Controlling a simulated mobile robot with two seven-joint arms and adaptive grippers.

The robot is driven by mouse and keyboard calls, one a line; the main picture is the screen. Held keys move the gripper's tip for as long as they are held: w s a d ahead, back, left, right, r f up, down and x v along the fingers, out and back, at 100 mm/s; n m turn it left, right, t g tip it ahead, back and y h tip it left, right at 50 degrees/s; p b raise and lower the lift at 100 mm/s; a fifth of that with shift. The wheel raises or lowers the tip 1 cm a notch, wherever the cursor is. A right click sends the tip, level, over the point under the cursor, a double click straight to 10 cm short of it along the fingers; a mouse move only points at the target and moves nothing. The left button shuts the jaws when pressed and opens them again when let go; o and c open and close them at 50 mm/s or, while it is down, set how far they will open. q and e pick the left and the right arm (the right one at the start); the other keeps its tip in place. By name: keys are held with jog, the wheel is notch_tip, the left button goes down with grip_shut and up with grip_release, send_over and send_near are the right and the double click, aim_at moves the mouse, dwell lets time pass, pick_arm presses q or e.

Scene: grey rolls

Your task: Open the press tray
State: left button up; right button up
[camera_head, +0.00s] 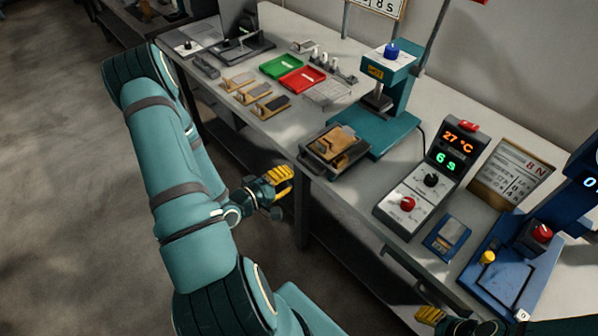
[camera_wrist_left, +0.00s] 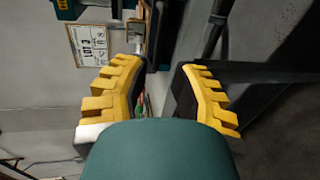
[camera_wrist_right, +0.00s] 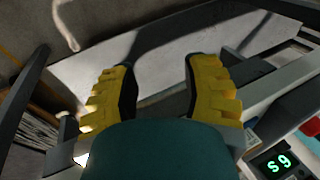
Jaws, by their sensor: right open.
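The teal press (camera_head: 388,85) stands at the back of the bench in the head view, with a blue knob on top. The press tray (camera_head: 320,166) is a dark metal frame at the front of its base, near the bench's front edge, holding a brown piece (camera_head: 336,142). My left gripper (camera_head: 284,180) is in front of the bench edge, left of the tray and apart from it. Its yellow fingers are apart and empty in the left wrist view (camera_wrist_left: 163,66). My right gripper (camera_head: 430,314) is low at the bottom edge, partly cut off. Its fingers are open and empty in the right wrist view (camera_wrist_right: 160,63).
A control box (camera_head: 425,180) reading 27 °C and 6 s stands right of the press. Further right is a blue device (camera_head: 520,270). Green (camera_head: 281,66) and red (camera_head: 302,78) trays and small sample boards lie to the left. The floor before the bench is clear.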

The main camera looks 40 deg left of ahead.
pick_arm(q)
jog(key=shift+v, duration=1.55)
jog(key=w+d+f+m+g+h, duration=0.1)
jog(key=w+d+f+m+g, duration=0.3)
jog(key=d, duration=0.4)
jog(key=w+d+f+m+g+h, duration=0.2)
jog(key=w+d+f+m+g, duration=0.15)
jog(key=d, duration=0.35)
jog(key=s+d+f+m+g, duration=0.1)
jog(key=s+d+m+g, duration=0.2)
jog(key=d, duration=0.4)
jog(key=s+d+m+g, duration=0.3)
jog(key=s+d+m, duration=0.1)
jog(key=d, duration=0.3)
jog(key=shift+d+f+m, duration=0.3)
jog(key=shift+f+m, duration=0.05)
jog(key=shift+m, duration=0.1)
